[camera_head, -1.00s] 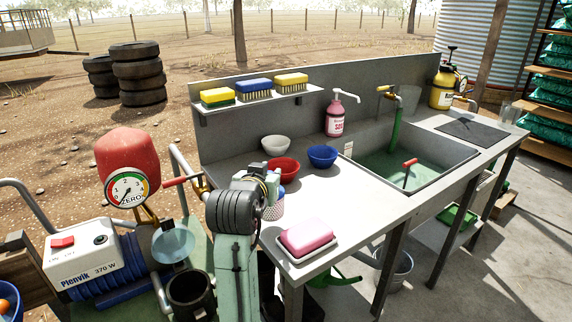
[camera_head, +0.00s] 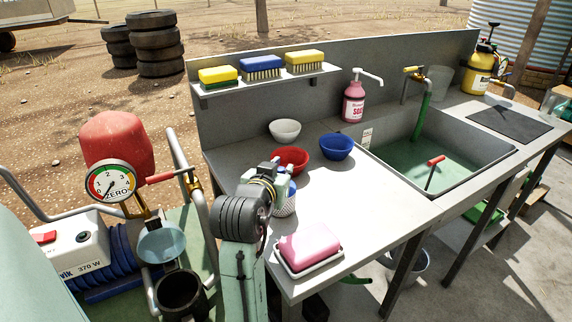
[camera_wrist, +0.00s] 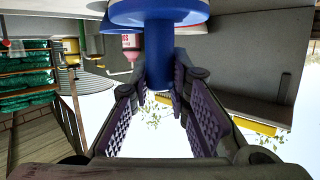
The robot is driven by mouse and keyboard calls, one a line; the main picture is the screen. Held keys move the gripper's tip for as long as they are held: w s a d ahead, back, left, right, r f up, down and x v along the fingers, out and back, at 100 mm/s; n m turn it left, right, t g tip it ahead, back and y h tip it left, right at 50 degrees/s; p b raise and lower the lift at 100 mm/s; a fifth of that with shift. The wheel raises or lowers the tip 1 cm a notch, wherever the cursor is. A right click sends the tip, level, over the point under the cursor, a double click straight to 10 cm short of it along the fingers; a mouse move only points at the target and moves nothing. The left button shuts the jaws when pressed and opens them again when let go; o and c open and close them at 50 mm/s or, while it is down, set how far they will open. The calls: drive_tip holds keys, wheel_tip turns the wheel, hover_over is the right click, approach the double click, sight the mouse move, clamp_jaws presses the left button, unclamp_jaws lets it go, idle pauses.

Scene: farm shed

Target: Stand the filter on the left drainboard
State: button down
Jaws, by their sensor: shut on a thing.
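The filter (camera_head: 286,206) shows in the head view as a small white patterned cylinder with blue at its upper part. It is at the left end of the left drainboard (camera_head: 350,200), partly hidden behind my arm. My gripper (camera_head: 270,172) is mostly hidden there by my own wrist. In the wrist view my gripper (camera_wrist: 160,88) is shut on the filter's blue stem (camera_wrist: 158,60), with a wide blue flange beyond it. Whether the filter's base touches the drainboard cannot be told.
A red bowl (camera_head: 291,158), a white bowl (camera_head: 285,130) and a blue bowl (camera_head: 337,146) stand behind the filter. A pink sponge on a dish (camera_head: 308,249) lies at the front. The sink (camera_head: 435,165) is to the right. The middle of the drainboard is clear.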

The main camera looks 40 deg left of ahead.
drive_tip(key=shift+s+f, duration=0.1)
drive_tip(key=shift+s, duration=0.05)
drive_tip(key=c, duration=2)
unclamp_jaws()
drive_tip(key=shift+f, duration=0.1)
drive_tip(key=o, duration=0.5)
